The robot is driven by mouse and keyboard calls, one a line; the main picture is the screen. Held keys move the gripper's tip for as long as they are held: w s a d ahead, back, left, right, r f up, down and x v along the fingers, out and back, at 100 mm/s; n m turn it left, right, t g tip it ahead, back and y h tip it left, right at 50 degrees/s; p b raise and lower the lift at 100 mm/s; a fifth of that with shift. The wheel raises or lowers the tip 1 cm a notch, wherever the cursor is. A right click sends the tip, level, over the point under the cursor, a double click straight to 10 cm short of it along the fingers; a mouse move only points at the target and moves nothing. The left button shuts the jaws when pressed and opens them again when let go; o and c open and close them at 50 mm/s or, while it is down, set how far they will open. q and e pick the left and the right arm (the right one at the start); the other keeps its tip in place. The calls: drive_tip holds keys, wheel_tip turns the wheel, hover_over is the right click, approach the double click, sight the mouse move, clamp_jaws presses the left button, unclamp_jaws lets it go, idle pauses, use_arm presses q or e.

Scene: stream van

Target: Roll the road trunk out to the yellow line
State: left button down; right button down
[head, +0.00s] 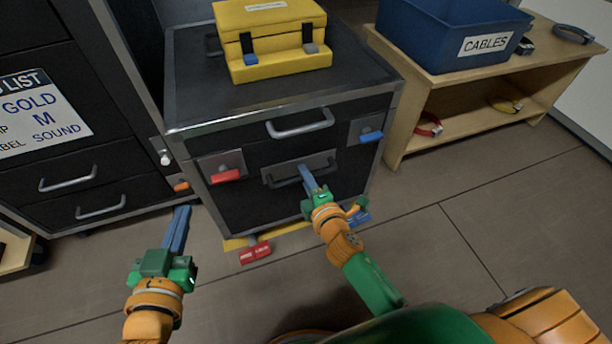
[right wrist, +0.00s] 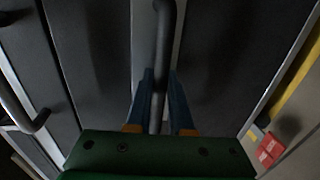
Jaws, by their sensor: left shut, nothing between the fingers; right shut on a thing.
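The road trunk (head: 270,201) is a black case with silver edges, standing in the middle of the head view. Its front has an upper handle (head: 300,124) and a lower handle (head: 289,182). My right gripper (head: 308,172) is shut on the lower handle; the right wrist view shows the bar (right wrist: 159,70) between its fingers (right wrist: 160,95). My left gripper (head: 182,212) is shut and empty, low in front of the trunk's left side. A yellow strip (head: 236,244) shows on the floor at the trunk's front base, partly hidden by the trunk. A red pedal (head: 256,253) and a blue pedal (head: 356,217) stick out at the base.
A yellow case (head: 270,45) sits on the trunk. Red (head: 225,175) and blue (head: 371,137) latches are on its front. A dark drawer cabinet (head: 70,130) is close on the left. A wooden shelf (head: 400,120) with a blue cables bin (head: 445,35) stands right. Floor at front right is clear.

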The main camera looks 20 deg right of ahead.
use_arm(q)
drive_tip(key=shift+s+f, duration=0.15)
drive_tip(key=shift+s, duration=0.2)
use_arm(e)
drive_tip(key=shift+s, duration=0.35)
drive_tip(key=c, duration=0.8)
unclamp_jaws()
use_arm(q)
drive_tip(key=s+a+f+g+y+p, duration=0.1)
drive_tip(key=s+a+f+g, duration=0.1)
drive_tip(key=s+f+g, duration=0.4)
wheel_tip(320, 180, down, 3)
drive_tip(key=shift+a+f+n+g+y+p, duration=0.2)
drive_tip(key=shift+n+g+y+p, duration=0.1)
drive_tip(key=shift+p, duration=0.05)
use_arm(e)
drive_tip(key=v, duration=0.7)
